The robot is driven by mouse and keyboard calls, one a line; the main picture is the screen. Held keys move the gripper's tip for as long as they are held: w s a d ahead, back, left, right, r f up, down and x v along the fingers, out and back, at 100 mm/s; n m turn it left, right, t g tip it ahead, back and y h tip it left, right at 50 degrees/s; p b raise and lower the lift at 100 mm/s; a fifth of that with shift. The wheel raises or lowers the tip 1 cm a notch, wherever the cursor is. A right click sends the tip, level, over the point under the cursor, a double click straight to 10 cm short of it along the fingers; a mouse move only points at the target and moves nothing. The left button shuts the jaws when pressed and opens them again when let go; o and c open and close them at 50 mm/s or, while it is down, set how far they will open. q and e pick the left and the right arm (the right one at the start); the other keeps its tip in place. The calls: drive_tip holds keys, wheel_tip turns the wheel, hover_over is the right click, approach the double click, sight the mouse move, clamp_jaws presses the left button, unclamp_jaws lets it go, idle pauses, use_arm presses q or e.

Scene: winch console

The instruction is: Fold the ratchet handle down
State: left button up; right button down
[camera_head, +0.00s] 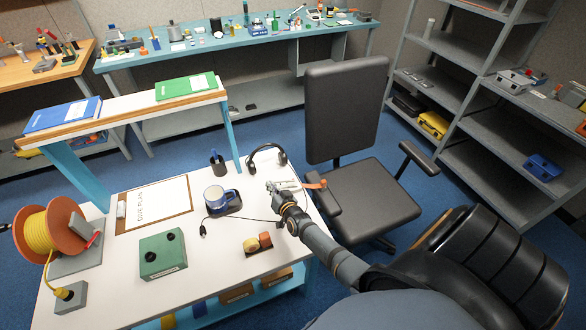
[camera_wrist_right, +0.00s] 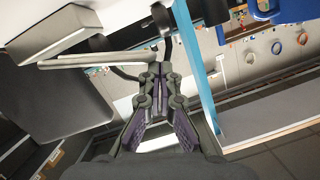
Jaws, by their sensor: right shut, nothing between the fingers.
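An orange winch drum (camera_head: 34,240) with yellow rope stands on a grey base at the table's left end. A short lever with a red grip (camera_head: 93,240) slants beside its grey upright plate (camera_head: 76,226). My right gripper (camera_head: 274,187) is far from the drum, at the table's right edge. Its fingers are closed and empty, and they also show in the right wrist view (camera_wrist_right: 158,72). Silver bars with an orange end (camera_head: 316,185) lie at the gripper; I cannot tell whether these are the ratchet handle.
A black chair (camera_head: 372,200) stands close to the table's right edge. A raised shelf (camera_head: 120,102) spans the back.

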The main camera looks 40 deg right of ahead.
wheel_tip(320, 180, down, 2)
drive_tip(key=shift+w+a+b, duration=0.1)
drive_tip(key=shift+a+b, duration=0.05)
drive_tip(key=shift+b, duration=0.35)
drive_tip(key=shift+a+f, duration=0.2)
drive_tip(key=shift+f, duration=0.05)
